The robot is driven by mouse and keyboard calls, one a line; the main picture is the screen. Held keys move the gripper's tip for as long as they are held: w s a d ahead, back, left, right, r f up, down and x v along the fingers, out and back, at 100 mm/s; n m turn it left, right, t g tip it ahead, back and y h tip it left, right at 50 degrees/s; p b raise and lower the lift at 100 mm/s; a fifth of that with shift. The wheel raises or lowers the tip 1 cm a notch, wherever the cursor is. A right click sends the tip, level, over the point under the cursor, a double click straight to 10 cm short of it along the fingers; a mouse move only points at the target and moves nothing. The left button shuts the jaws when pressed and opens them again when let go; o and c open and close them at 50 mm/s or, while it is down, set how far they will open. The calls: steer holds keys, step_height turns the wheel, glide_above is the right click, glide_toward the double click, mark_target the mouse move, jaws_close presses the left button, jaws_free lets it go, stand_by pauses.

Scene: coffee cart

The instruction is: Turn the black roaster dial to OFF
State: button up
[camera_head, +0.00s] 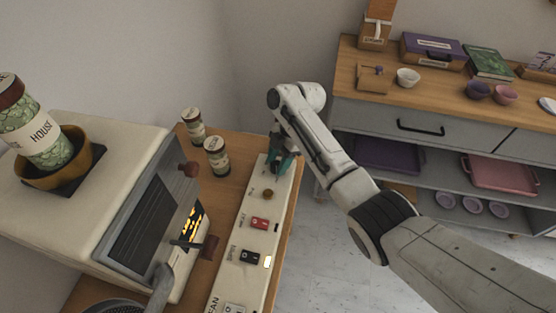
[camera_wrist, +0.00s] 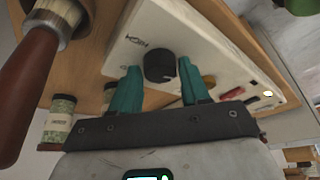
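The black roaster dial (camera_wrist: 160,66) is a round knob on the cream control panel (camera_wrist: 205,45), which also shows in the head view (camera_head: 247,215). Lettering that looks like HIGH is printed near the dial; which way the dial points is too unclear to tell. My gripper (camera_wrist: 159,66) has its teal fingers apart, one on each side of the dial, with a small gap at both sides. In the head view my gripper (camera_head: 282,163) is at the panel's far end and largely hides the dial.
A brass knob (camera_head: 268,193), a red switch (camera_head: 259,223) and a black switch (camera_head: 250,257) sit nearer on the panel. The cream roaster (camera_head: 85,185) stands left. Two jars (camera_head: 216,157) (camera_head: 193,126) stand behind. A wooden-handled part (camera_wrist: 30,85) is close in the wrist view.

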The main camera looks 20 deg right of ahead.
steer(key=shift+o, duration=1.4)
steer(key=v, duration=1)
steer(key=shift+d+r, duration=0.2)
steer(key=shift+r, duration=0.2)
steer(key=shift+f, duration=0.1)
